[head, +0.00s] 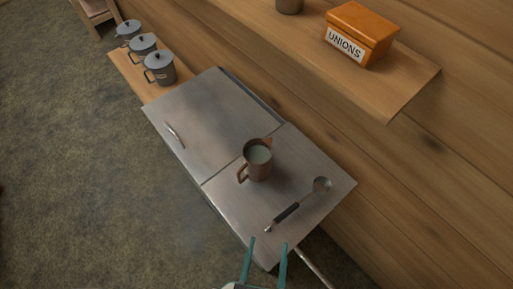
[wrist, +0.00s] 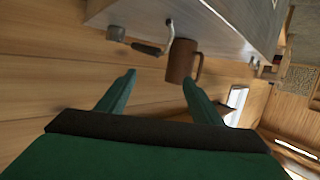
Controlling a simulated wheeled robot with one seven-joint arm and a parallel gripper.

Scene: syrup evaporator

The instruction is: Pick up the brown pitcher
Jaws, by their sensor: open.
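The brown pitcher (head: 257,165) stands upright on the grey metal top of the evaporator (head: 200,125), with its handle toward the lower left and something pale inside. In the wrist view the pitcher (wrist: 181,62) shows beyond the fingertips, with its handle on the right. My gripper (head: 268,244) is at the near end of the evaporator in the head view, open and empty, apart from the pitcher. Its two green fingers (wrist: 158,80) are spread wide in the wrist view.
A ladle (head: 298,205) with a dark handle lies on the metal top between the pitcher and my gripper. Several grey lidded pots (head: 160,68) stand on a wooden board at the far left. An orange "UNIONS" box (head: 360,35) sits on a wall shelf (head: 400,85).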

